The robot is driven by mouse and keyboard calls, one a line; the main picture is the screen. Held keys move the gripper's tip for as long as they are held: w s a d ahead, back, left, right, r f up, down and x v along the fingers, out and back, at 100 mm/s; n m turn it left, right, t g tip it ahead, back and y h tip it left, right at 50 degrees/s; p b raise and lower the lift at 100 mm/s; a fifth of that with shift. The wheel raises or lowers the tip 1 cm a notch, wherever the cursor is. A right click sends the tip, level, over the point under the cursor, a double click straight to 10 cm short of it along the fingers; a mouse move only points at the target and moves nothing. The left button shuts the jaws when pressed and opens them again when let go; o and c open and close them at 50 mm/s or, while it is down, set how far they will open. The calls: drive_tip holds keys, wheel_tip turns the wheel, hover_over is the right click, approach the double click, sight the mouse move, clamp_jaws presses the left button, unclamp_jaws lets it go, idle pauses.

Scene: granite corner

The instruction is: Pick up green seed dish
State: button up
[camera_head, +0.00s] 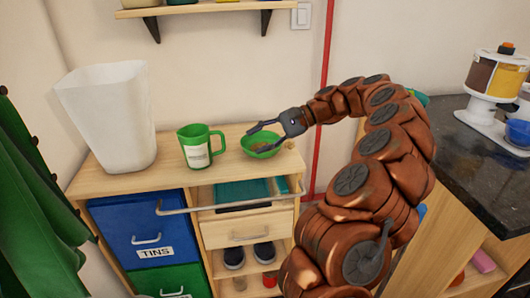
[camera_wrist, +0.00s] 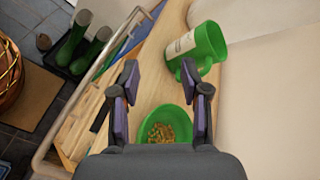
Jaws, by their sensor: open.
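The green seed dish (camera_head: 262,147) is a small bowl on the right part of the wooden cabinet top. In the wrist view the dish (camera_wrist: 167,112) holds brown seeds and lies low in the picture, between the fingers, its near part hidden by my gripper's body. My gripper (camera_head: 257,138) is open, with its fingers over the dish in the head view. In the wrist view its two fingers (camera_wrist: 163,85) are spread to either side of the dish. I cannot tell whether they touch it.
A green jug with a white label (camera_head: 200,147) stands left of the dish, and a white bin (camera_head: 110,118) farther left. A metal rail (camera_head: 235,207) runs along the cabinet's front. A wall shelf (camera_head: 205,8) hangs above. A dark counter (camera_head: 475,150) is at right.

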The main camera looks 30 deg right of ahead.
sight(272, 152)
drive_tip(key=d+f+m+t, duration=0.1)
drive_tip(key=d+f, duration=0.1)
drive_tip(key=d, duration=0.2)
drive_tip(key=s+d+f+m+t+b, duration=0.1)
drive_tip(key=d+f+m, duration=0.1)
drive_tip(key=d, duration=0.2)
drive_tip(key=d+f+m+t, duration=0.1)
drive_tip(key=d+f, duration=0.1)
drive_tip(key=d, duration=0.2)
drive_tip(key=shift+s+f+h, duration=0.15)
drive_tip(key=shift+f+h, duration=0.1)
drive_tip(key=shift+h, duration=0.05)
drive_tip(key=shift+m, duration=0.3)
drive_tip(key=shift+w+x, duration=0.25)
drive_tip(key=shift+x, duration=3.55)
drive_tip(key=shift+d+r, duration=0.1)
drive_tip(key=shift+r, duration=0.1)
clamp_jaws()
